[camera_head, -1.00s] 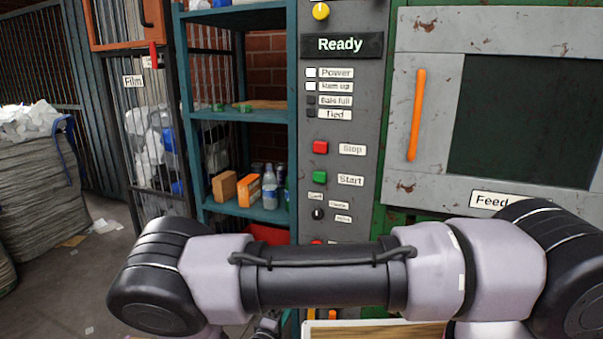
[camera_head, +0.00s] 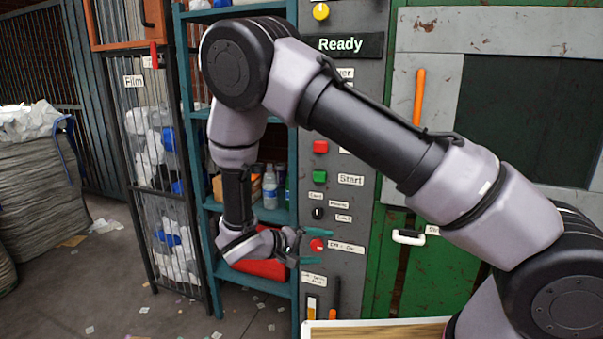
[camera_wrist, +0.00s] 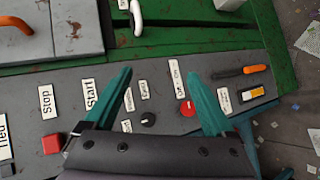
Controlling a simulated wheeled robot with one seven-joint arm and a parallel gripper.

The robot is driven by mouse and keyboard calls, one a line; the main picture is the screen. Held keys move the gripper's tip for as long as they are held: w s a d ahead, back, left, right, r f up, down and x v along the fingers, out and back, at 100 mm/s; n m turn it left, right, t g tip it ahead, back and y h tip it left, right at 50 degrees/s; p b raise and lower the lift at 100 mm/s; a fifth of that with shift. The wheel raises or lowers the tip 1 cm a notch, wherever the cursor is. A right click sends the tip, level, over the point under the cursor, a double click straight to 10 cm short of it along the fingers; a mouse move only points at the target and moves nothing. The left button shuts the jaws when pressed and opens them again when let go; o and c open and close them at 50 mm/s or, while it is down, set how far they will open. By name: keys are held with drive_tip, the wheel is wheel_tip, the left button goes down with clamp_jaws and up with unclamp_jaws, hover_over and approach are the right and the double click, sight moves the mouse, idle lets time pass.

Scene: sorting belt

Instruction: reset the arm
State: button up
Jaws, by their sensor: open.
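My gripper (camera_head: 308,246) is at the end of my raised, bent arm, in front of the grey control panel (camera_head: 345,225) in the head view. In the wrist view, the two teal fingers of my gripper (camera_wrist: 160,95) stand wide apart with nothing between them. The panel lies beyond the fingers, with a round red button (camera_wrist: 187,108) and a black knob (camera_wrist: 148,119) showing between them. I cannot tell how far the fingertips are from the panel.
A teal shelf (camera_head: 196,112) with a bottle (camera_head: 270,188) stands behind my arm. A red bin (camera_head: 262,269) sits low on it. The green machine (camera_head: 440,275) with its dark window is at right. A wooden-topped surface (camera_head: 375,331) is at the bottom. Floor at left is littered but open.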

drive_tip(key=s+d+r+m+g+y, duration=0.2)
drive_tip(key=d+r+m+g+y, duration=0.15)
drive_tip(key=d+r, duration=0.55)
drive_tip(key=s+d+r+m+g+y, duration=0.1)
drive_tip(key=d+r+m+g+y, duration=0.3)
drive_tip(key=r, duration=0.8)
drive_tip(key=s+d+r+m+t+y, duration=0.1)
drive_tip(key=s+d+r+t+y, duration=0.2)
drive_tip(key=r, duration=0.5)
drive_tip(key=s+d+r+m+t+y, duration=0.1)
drive_tip(key=s+d+r+t+y, duration=0.2)
drive_tip(key=s+r, duration=0.4)
drive_tip(key=shift+s+d+r+t, duration=0.2)
drive_tip(key=shift+d+r+t, duration=0.5)
drive_tip(key=shift+t, duration=0.15)
